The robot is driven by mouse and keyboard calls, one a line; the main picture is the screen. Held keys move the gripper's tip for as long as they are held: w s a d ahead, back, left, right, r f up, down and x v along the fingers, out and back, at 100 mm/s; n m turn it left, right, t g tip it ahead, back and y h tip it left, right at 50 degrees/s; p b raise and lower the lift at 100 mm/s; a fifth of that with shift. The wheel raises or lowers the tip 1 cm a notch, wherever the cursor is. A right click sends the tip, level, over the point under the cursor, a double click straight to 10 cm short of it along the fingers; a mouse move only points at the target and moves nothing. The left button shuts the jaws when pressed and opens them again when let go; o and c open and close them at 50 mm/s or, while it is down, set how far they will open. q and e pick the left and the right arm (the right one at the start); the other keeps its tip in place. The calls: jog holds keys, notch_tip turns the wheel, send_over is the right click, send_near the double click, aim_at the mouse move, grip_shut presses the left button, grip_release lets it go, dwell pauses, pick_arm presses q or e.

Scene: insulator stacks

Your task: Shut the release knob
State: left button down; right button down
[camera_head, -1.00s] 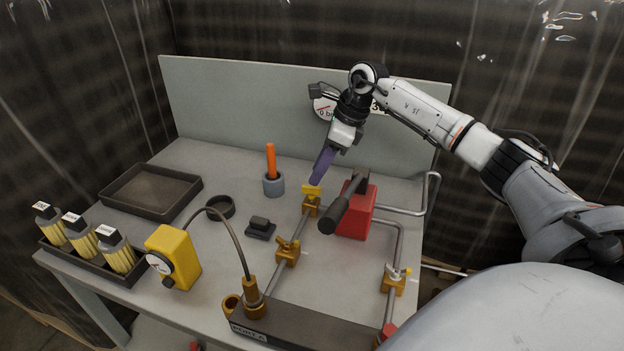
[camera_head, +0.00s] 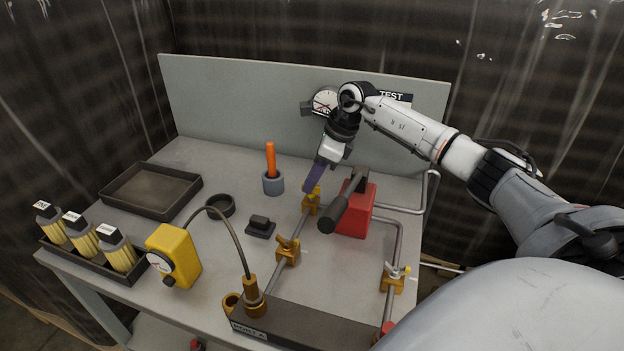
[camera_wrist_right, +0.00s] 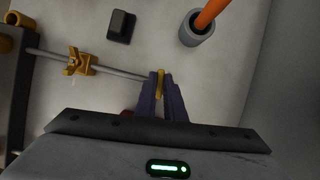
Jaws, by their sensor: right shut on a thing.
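The release knob, a yellow handle on a brass valve (camera_head: 312,203), sits on the pipe left of the red pump. My right gripper (camera_head: 312,188) reaches down to it from above, its purple fingers at the handle. In the right wrist view the fingers (camera_wrist_right: 161,88) are shut on the yellow handle (camera_wrist_right: 161,80) between them. The fingers hide part of the knob. My left gripper is in neither view.
The red pump (camera_head: 357,212) with its dark lever (camera_head: 340,210) stands close right of the gripper. Other brass valves (camera_head: 288,252) (camera_head: 393,279) sit on the pipes. A cup (camera_head: 273,184) with an orange-handled tool stands left. A gauge (camera_head: 325,101) is on the back panel.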

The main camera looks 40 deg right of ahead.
jog(key=shift+m+t+h, duration=0.3)
jog(key=shift+m, duration=0.5)
jog(key=c, duration=1.8)
grip_release()
jog(key=shift+c, duration=0.2)
jog(key=shift+r, duration=0.15)
jog(key=v, duration=1)
jog(key=shift+b, duration=0.4)
jog(key=shift+w+r, duration=0.1)
jog(key=shift+r, duration=0.05)
